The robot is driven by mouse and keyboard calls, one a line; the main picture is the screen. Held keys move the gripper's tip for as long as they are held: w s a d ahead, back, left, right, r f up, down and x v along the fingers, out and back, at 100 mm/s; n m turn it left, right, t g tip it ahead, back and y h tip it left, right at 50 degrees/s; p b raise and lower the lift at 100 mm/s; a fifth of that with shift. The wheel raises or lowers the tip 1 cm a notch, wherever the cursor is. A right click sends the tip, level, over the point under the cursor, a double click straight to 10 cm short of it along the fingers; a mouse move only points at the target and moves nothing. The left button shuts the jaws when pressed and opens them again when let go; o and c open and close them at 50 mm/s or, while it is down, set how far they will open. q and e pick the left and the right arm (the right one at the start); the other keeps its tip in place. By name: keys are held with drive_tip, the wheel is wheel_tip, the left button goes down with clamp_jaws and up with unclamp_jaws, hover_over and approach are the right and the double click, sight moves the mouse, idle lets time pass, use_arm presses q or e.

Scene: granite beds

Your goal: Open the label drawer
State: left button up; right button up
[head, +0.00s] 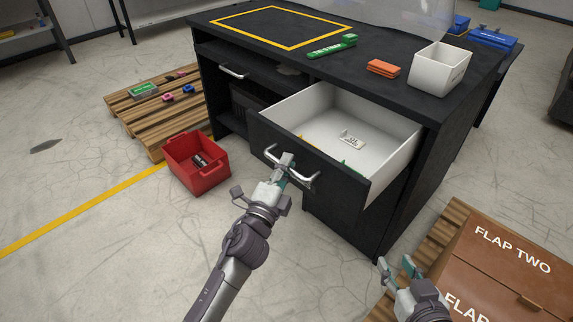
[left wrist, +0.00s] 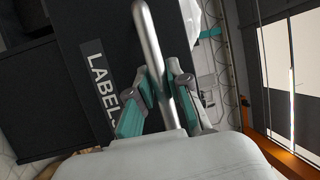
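The label drawer (head: 330,155) is pulled well out of the black bench, and its white inside shows. A white tag lies in it, with bits of yellow and green near the front wall. The front reads "LABELS" in the left wrist view (left wrist: 98,85). My left gripper (head: 284,165) is at the drawer's metal handle (head: 301,178). In the left wrist view the handle bar (left wrist: 150,45) passes between its teal-padded fingers (left wrist: 163,85), which close in on both sides. My right gripper (head: 399,268) is open and empty at the lower right, apart from the drawer.
A red bin (head: 196,163) stands on the floor left of the drawer, by a wooden pallet (head: 140,112). A brown carton (head: 510,265) is at the lower right. The bench top (head: 375,92) holds a white box (head: 440,70), an orange block and a green tool.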

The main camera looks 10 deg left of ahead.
use_arm(q)
drive_tip(key=o, duration=0.3)
drive_tip(key=v, duration=1.2)
